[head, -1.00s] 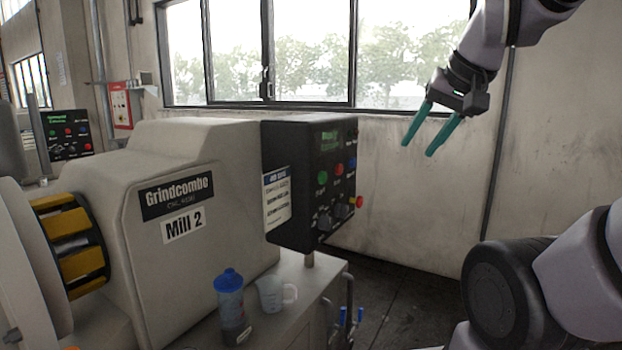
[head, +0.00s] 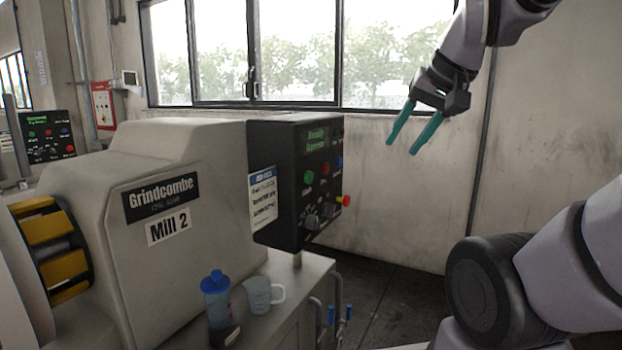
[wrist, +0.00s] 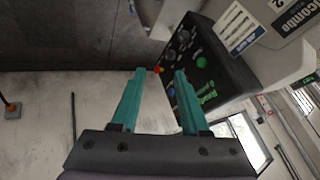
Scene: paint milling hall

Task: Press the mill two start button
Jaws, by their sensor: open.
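The mill 2 control box (head: 277,190) is black and stands at the right end of the pale mill body marked "Mill 2" (head: 170,226). The green button also shows in the wrist view (wrist: 202,62). My gripper (head: 401,148) is open and empty, up and to the right of the box, apart from it. In the wrist view the box lies beyond the teal fingers (wrist: 160,92). The small button labels are too blurred to read.
A blue-lidded bottle (head: 216,298) and a clear jug (head: 262,294) stand on the ledge below the box. Another control panel (head: 47,135) is at the far left. Free space lies between gripper and box.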

